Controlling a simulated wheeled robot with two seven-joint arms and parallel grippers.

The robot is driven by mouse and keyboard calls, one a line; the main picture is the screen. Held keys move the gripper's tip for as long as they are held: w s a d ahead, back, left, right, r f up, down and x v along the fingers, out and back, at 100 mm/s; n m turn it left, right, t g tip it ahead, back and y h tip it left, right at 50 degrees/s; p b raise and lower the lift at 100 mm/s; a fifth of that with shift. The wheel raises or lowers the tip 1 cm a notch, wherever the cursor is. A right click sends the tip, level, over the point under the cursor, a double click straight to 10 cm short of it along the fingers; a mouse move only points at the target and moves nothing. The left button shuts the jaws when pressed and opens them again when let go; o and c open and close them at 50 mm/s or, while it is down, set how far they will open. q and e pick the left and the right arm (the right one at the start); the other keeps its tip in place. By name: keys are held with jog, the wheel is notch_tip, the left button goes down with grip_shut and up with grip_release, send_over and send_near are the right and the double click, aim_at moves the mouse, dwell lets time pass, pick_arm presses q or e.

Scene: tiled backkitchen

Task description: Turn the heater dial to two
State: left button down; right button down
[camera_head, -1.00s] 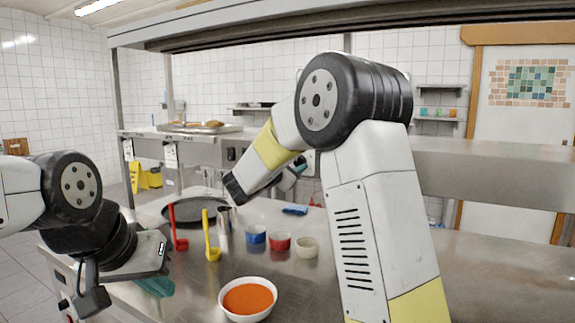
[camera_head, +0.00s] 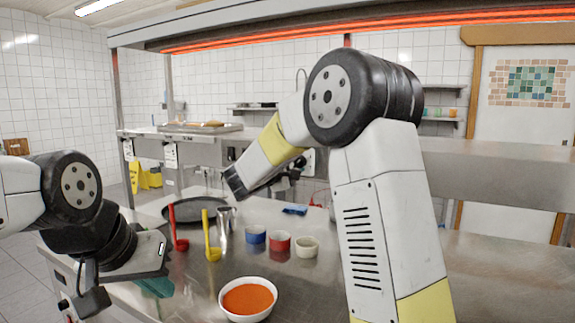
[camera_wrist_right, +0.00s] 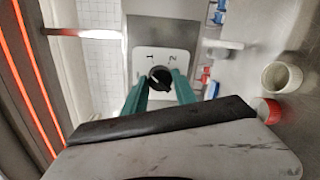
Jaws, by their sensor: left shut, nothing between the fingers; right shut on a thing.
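The heater dial (camera_wrist_right: 160,79) is a round black knob on a pale plate (camera_wrist_right: 150,58) marked 1 and 2, in the right wrist view. My right gripper (camera_wrist_right: 160,84) has its two teal fingers on either side of the knob, shut on it. I cannot tell for certain which number the knob points to. In the head view the dial is largely hidden behind my right arm and gripper. The overhead heater (camera_head: 350,28) glows orange-red along its length. My left gripper (camera_head: 156,287) is low at the left, shut and empty, away from the dial.
A dark pan (camera_head: 195,209) lies farther back.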

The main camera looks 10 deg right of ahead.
jog(key=m, duration=0.7)
jog(key=shift+s+d+m+y, duration=0.1)
jog(key=shift+m+y, duration=0.3)
jog(key=m, duration=0.4)
jog(key=shift+f, duration=0.1)
jog(key=shift+m+t+y, duration=0.3)
jog(key=shift+m, duration=1.3)
jog(key=shift+f, duration=0.1)
jog(key=c, duration=1)
grip_release()
jog(key=v, duration=0.7)
jog(key=shift+s, duration=0.35)
